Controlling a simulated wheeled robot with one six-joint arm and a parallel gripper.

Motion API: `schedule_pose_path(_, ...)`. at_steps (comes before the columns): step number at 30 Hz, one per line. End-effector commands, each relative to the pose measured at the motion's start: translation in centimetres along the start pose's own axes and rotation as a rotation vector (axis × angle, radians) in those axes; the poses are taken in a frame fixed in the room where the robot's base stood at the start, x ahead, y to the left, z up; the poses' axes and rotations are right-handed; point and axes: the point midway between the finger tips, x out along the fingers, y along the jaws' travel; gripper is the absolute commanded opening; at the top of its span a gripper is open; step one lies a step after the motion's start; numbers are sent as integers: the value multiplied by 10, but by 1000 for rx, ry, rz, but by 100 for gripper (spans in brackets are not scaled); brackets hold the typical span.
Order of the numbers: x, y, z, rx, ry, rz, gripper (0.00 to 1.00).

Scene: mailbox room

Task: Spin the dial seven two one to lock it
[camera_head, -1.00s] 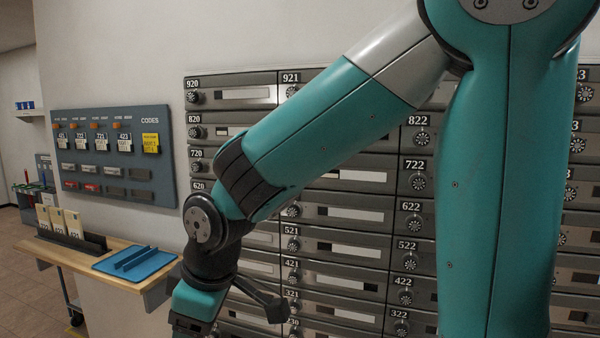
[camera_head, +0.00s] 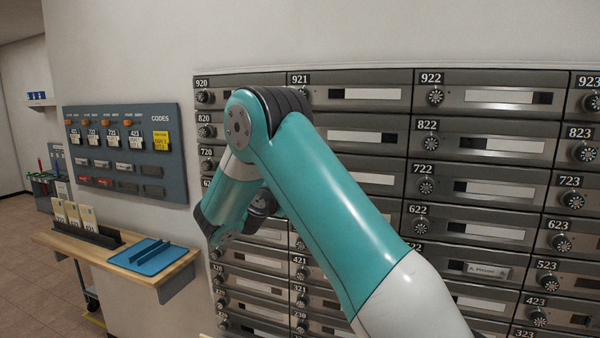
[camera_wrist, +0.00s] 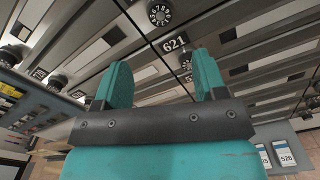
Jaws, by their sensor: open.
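A round dark dial with white numbers (camera_wrist: 160,14) is at the top of the wrist view, just above the number plate 621 (camera_wrist: 174,44). The plate 721 is not visible in either view; my arm covers that part of the 21 column in the head view. My gripper (camera_wrist: 160,72) has its two teal fingers apart, with nothing held between them. The fingertips point up toward the dial and appear short of it. Small dark dial shapes (camera_wrist: 187,65) show between the fingers below the plate.
Grey mailboxes with dials, such as 722 (camera_head: 479,189), fill the wall. To the left are the codes panel (camera_head: 126,155) and a wooden shelf (camera_head: 108,260) with a blue tray (camera_head: 151,258). Floor is open at far left.

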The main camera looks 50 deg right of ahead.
Motion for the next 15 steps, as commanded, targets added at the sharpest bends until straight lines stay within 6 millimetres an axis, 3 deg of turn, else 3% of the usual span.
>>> schedule_pose_path(9, 75, 0, 6, 3, -1, -5, 65)
schedule_pose_path(15, 109, 0, 3, 2, 1, -3, 65)
